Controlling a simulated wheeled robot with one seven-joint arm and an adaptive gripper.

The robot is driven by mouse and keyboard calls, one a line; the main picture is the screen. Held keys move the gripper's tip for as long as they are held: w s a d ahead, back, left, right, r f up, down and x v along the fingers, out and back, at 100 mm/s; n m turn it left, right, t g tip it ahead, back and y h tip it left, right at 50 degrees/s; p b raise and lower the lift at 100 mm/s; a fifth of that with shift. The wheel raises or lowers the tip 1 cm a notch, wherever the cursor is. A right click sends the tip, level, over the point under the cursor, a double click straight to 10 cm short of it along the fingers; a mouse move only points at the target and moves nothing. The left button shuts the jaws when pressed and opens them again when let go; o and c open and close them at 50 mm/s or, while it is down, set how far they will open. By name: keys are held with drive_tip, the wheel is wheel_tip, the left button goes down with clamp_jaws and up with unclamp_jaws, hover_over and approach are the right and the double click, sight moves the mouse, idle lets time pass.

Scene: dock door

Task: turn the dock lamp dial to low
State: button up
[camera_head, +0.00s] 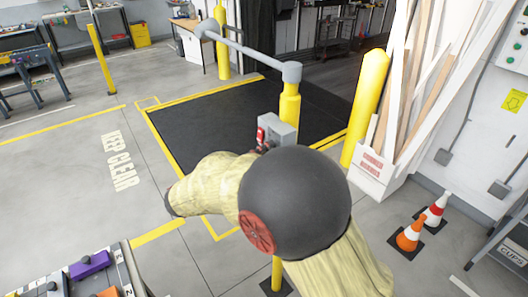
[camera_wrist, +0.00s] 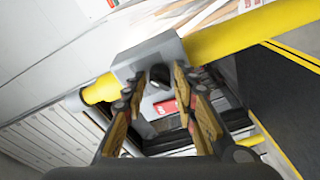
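A grey control box (camera_head: 278,128) sits on a yellow post beside the dark floor mat. It also shows in the wrist view (camera_wrist: 148,57). A black round knob (camera_wrist: 160,77), which looks like the lamp dial, is on its face. A red part with a pale label (camera_wrist: 166,107) is close to the knob. My gripper (camera_wrist: 158,73) is open, with one finger on each side of the knob. I see gaps beside the knob, but cannot tell its depth from the fingertips. The dial's markings are unreadable. In the head view my arm hides the gripper.
A thick yellow bollard (camera_head: 367,100) and a bin of planks (camera_head: 372,175) stand right. Two cones (camera_head: 410,235) are on the floor. The KEEP CLEAR floor is empty.

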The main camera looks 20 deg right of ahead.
drive_tip(key=c, duration=0.6)
clamp_jaws()
drive_tip(key=shift+p, duration=0.4)
drive_tip(key=n+g+p, duration=0.1)
drive_tip(key=n+p, duration=0.5)
drive_tip(key=p, duration=0.1)
drive_tip(key=n+g+p, duration=0.1)
drive_tip(key=n+p, duration=0.6)
drive_tip(key=p, duration=0.1)
drive_tip(key=n+g+p, duration=0.1)
drive_tip(key=n+p, duration=0.5)
drive_tip(key=p, duration=0.2)
drive_tip(key=shift+w+r+n+g, duration=0.2)
drive_tip(key=shift+w+n+g, duration=0.1)
drive_tip(key=shift+n, duration=0.1)
drive_tip(key=shift+a, duration=0.1)
drive_tip(key=o, duration=1)
unclamp_jaws()
